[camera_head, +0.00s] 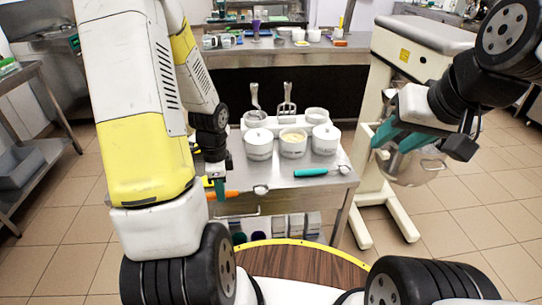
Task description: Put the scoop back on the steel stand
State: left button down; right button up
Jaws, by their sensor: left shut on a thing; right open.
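A scoop with an orange handle (232,194) and a round metal bowl (260,190) is at the front left of a small steel stand (310,196). My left gripper (215,186) is shut on the handle's left end, with the bowl pointing right. I cannot tell whether the scoop touches the stand's top or is just above it. A second scoop with a teal handle (312,172) lies on the stand's right front. My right gripper (388,139) is open and empty, to the right of the stand, in front of a mixer's bowl.
Several white tubs, including a middle one (292,144) with pale yellow contents, stand on the steel stand. Upright metal utensils (287,97) are behind them. A large white mixer (415,45) with a metal bowl (420,168) stands at right. A steel table is at left.

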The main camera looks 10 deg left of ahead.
pick_arm(q)
jog(key=shift+w+m, duration=0.15)
jog(key=shift+m, duration=0.15)
send_over(252, 179)
jog(key=shift+f, duration=2.5)
jog(key=c, duration=1.3)
grip_release()
jog(key=shift+f, duration=0.1)
